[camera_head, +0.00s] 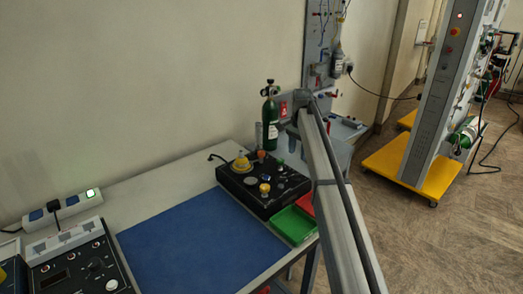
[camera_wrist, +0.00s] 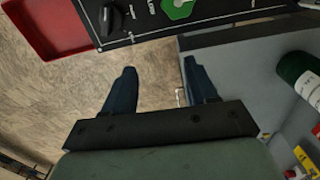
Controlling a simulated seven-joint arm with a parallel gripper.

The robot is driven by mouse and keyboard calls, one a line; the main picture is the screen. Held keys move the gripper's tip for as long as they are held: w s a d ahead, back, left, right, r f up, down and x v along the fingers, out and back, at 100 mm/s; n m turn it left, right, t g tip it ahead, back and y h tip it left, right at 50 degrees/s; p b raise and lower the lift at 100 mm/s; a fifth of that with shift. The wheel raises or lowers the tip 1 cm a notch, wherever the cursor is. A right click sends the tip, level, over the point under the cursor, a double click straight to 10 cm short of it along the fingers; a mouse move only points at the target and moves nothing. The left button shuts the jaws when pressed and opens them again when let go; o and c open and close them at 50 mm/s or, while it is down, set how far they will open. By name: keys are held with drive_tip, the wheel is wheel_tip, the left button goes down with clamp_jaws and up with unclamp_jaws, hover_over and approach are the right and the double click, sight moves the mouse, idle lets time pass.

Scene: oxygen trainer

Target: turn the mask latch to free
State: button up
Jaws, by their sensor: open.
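My gripper (camera_wrist: 159,66) is open in the wrist view, its two dark fingers apart with nothing between them. Floor and the edge of a grey surface show beyond the fingers. A black panel (camera_wrist: 220,12) runs along the top of that view, apart from the fingertips. It carries a black knob (camera_wrist: 110,18) with white lettering too small to read, and a green angular part (camera_wrist: 178,9). I cannot tell which part is the mask latch. In the head view a black control box (camera_head: 264,185) with coloured knobs stands on the table; my fingers are not clear there.
A red tray (camera_wrist: 45,27) lies left of the panel, and a green bottle (camera_wrist: 299,72) is at the right. In the head view, a green tray (camera_head: 294,225) sits before the box. A blue mat (camera_head: 198,247) covers clear table. A power strip (camera_head: 62,207) lies left.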

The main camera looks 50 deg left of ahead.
wheel_tip(320, 180, up, 12)
hover_over(261, 152)
wheel_tip(261, 152, down, 14)
drive_tip(key=shift+w+r, duration=0.1)
drive_tip(key=shift+r, duration=0.05)
drive_tip(key=c, duration=1.1)
